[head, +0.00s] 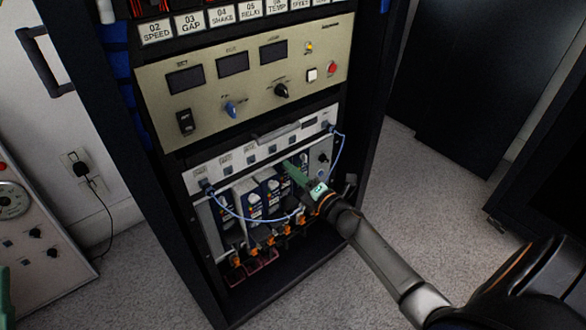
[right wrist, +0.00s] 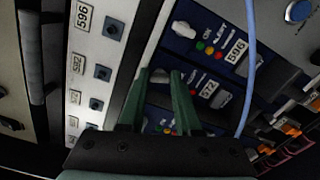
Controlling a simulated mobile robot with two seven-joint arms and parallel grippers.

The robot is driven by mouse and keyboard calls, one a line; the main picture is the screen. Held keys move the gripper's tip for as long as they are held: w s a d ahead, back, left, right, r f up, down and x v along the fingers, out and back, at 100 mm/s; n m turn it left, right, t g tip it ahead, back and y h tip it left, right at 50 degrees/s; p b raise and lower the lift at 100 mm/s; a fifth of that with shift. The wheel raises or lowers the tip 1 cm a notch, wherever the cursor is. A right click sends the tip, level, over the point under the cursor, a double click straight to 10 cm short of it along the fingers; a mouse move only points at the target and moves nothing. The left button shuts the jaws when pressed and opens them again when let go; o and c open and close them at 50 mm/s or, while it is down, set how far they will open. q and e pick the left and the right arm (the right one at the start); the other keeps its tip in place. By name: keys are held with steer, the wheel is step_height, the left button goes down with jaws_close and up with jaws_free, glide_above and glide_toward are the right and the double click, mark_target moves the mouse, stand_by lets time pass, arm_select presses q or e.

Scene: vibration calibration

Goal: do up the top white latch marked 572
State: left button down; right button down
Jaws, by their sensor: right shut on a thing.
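My right gripper (head: 292,170) reaches into the rack's lower bay from the right. In the right wrist view its green fingers (right wrist: 162,75) are closed around a small pale knob, the white latch (right wrist: 160,76), on a dark blue module. The label beside it (right wrist: 209,90) seems to read 572. The fingers hide most of the latch, so its exact position cannot be told. In the head view the gripper covers it. A green sliver of my left gripper (head: 4,298) shows at the left edge; its jaws are out of sight.
A neighbouring module marked 596 has its own white latch (right wrist: 184,30). A blue cable (right wrist: 250,70) hangs close to the right of the fingers and loops across the modules. A white strip with black sockets (right wrist: 98,72) runs alongside. A beige control panel (head: 245,75) sits above.

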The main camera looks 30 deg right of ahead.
arm_select(q)
steer(key=shift+a+r+p, duration=0.1)
steer(key=shift+r+p, duration=0.55)
steer(key=shift+r, duration=0.1)
arm_select(e)
steer(key=m, duration=0.3)
arm_select(q)
steer(key=shift+r, duration=0.1)
arm_select(e)
steer(key=shift+f+m, duration=0.1)
steer(key=shift+m, duration=0.4)
steer(key=c, duration=0.9)
jaws_free()
arm_select(q)
step_height(320, 180, up, 3)
steer(key=p, duration=0.3)
steer(key=shift+s+a+m, duration=0.1)
steer(key=shift+a+m, duration=0.05)
steer(key=shift+m, duration=0.15)
arm_select(e)
steer(key=s, duration=0.8)
steer(key=s+d, duration=0.1)
steer(key=s, duration=0.3)
steer(key=shift+s, duration=0.3)
